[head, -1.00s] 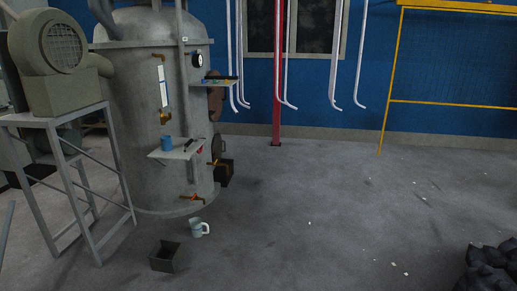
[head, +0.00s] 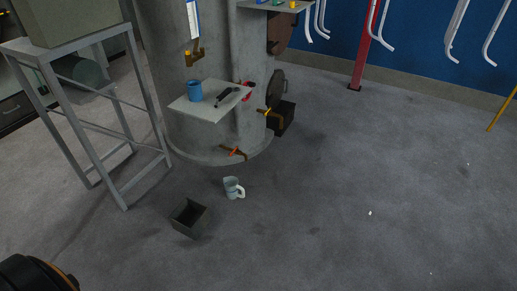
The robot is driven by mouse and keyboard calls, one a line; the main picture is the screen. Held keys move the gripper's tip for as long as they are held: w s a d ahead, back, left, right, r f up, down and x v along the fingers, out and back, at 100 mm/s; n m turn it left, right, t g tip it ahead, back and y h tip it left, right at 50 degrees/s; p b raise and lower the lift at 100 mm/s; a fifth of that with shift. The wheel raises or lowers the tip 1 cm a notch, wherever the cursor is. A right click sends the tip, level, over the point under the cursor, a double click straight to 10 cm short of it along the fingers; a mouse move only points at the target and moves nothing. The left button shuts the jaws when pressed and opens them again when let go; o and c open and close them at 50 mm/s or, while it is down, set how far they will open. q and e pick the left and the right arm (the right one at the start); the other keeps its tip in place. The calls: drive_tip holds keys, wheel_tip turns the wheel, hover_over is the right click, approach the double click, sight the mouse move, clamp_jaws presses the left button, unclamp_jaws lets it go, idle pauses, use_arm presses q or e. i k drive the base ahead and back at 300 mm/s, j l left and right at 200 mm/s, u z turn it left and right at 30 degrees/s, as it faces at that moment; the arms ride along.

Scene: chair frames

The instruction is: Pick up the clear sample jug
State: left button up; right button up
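The clear sample jug (head: 231,187) stands upright on the grey floor in the head view, a pale see-through cup with a white handle on its right side. It is in front of the big grey tank, just right of a dark open box. Neither of my grippers shows in the head view. A dark rounded shape with an orange edge is at the bottom left corner, and I cannot tell what part it is.
A dark open box (head: 188,218) sits beside the jug. The tank (head: 190,130) carries a small shelf (head: 207,113) with a blue cup (head: 195,91) and a black tool. A metal stand (head: 112,140) is at left.

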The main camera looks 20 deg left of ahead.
sight(232, 186)
drive_tip(key=i+l+u, duration=0.15)
drive_tip(key=i+u, duration=0.3)
drive_tip(key=i, duration=0.2)
drive_tip(key=i+l+u, duration=0.4)
drive_tip(key=i, duration=0.25)
drive_tip(key=i+l+u, duration=0.45)
drive_tip(key=i+l, duration=0.1)
